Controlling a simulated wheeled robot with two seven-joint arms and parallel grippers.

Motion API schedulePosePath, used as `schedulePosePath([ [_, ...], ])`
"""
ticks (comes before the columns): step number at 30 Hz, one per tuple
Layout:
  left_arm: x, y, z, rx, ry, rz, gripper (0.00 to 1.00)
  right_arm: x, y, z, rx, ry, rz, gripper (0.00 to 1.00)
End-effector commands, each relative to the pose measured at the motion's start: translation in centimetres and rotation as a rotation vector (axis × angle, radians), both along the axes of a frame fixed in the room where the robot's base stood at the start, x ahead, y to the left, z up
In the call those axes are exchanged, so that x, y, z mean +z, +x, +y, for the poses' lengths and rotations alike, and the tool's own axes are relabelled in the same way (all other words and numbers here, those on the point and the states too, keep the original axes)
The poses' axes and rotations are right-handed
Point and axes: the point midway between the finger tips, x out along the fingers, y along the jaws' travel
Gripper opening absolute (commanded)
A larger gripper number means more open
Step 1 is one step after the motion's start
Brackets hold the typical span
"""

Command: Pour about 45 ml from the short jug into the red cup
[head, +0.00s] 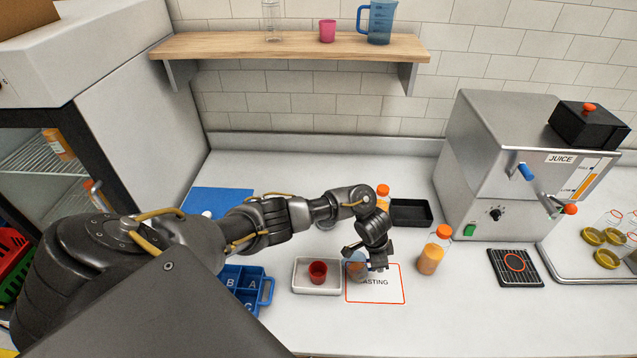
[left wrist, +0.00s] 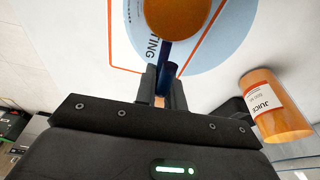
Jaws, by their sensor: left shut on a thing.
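The short jug (head: 356,267), blue and see-through, is at the left part of the white tasting mat (head: 390,293). My left gripper (head: 367,263) is shut on its blue handle (left wrist: 172,76) and partly covers the jug in the head view. In the left wrist view the jug's orange contents (left wrist: 178,14) show as a round patch at the top edge. I cannot tell whether the jug touches the mat. The red cup (head: 318,272) stands upright on a white tray (head: 302,284), just left of the jug and apart from it. My right gripper is out of view.
A juice bottle (head: 431,255) with an orange cap stands right of the mat; another bottle (head: 383,192) is behind my arm. A black tray (head: 411,213), a blue lettered caddy (head: 247,285) and the juicer (head: 510,165) surround the area. The front counter is clear.

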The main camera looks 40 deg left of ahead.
Motion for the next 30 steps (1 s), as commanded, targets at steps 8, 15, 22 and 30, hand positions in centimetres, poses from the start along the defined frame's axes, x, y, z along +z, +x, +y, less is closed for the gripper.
schedulePosePath([
  [8,2.9,-1.3,1.5,0.001,-0.125,-0.112,0.0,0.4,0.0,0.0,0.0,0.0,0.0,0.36],
  [15,4.9,-2.8,3.1,0.001,-0.255,-0.223,0.0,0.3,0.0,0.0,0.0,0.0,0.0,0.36],
  [22,6.3,-3.5,4.0,0.0,-0.358,-0.314,0.0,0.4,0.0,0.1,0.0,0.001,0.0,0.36],
  [30,7.1,-4.1,4.6,0.001,-0.439,-0.383,0.0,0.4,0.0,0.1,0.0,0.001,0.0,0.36],
])
